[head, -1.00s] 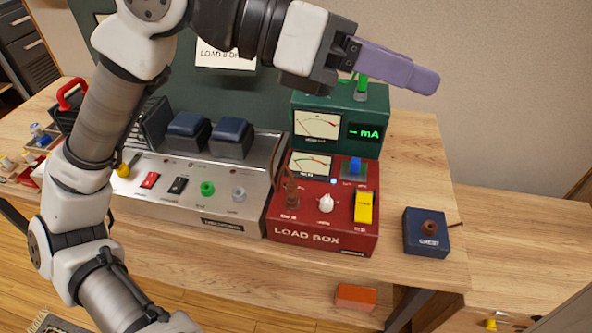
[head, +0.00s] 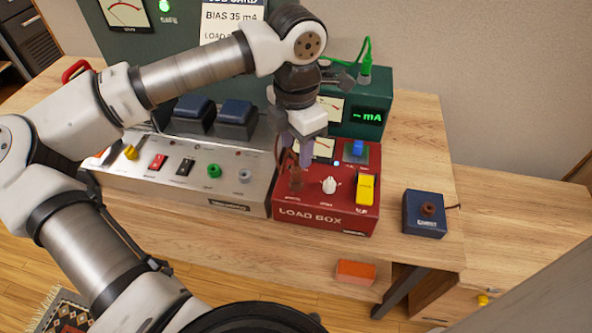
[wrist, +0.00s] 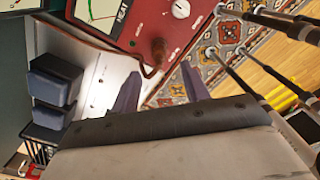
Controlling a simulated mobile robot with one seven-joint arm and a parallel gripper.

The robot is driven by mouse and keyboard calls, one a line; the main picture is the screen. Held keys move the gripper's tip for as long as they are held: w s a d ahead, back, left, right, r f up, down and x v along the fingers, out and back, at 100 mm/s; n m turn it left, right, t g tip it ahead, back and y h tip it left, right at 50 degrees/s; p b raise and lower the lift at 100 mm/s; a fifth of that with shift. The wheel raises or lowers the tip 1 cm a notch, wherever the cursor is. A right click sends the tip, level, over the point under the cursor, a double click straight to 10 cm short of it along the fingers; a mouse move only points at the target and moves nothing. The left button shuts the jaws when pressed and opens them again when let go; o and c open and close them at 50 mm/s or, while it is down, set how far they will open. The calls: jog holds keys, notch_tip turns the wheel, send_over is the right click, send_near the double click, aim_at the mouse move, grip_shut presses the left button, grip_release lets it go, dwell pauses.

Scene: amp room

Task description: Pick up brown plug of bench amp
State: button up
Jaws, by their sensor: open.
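The brown plug (head: 296,179) stands upright in the left front of the red load box (head: 326,216). In the wrist view the brown plug (wrist: 158,48) shows with its brown cable curving away to the left. My gripper (head: 296,152) is open and points down just above the plug; its purple fingers partly cover the plug's surroundings. In the wrist view the plug is beyond the fingertips of my gripper (wrist: 161,70), roughly in line with the gap between them. The silver bench amp (head: 200,180) stands left of the load box.
A white knob (head: 329,185) and a yellow switch (head: 365,189) sit right of the plug. The green meter box (head: 372,95) stands behind, with a green plug and cable on top. A blue box (head: 424,222) with a brown round fitting stands at the right.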

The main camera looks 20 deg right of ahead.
aim_at(297, 165)
jog(key=shift+d+f+p, duration=0.1)
jog(key=shift+f+p, duration=0.85)
jog(key=shift+f, duration=2.2)
jog(key=shift+c, duration=0.4)
grip_shut()
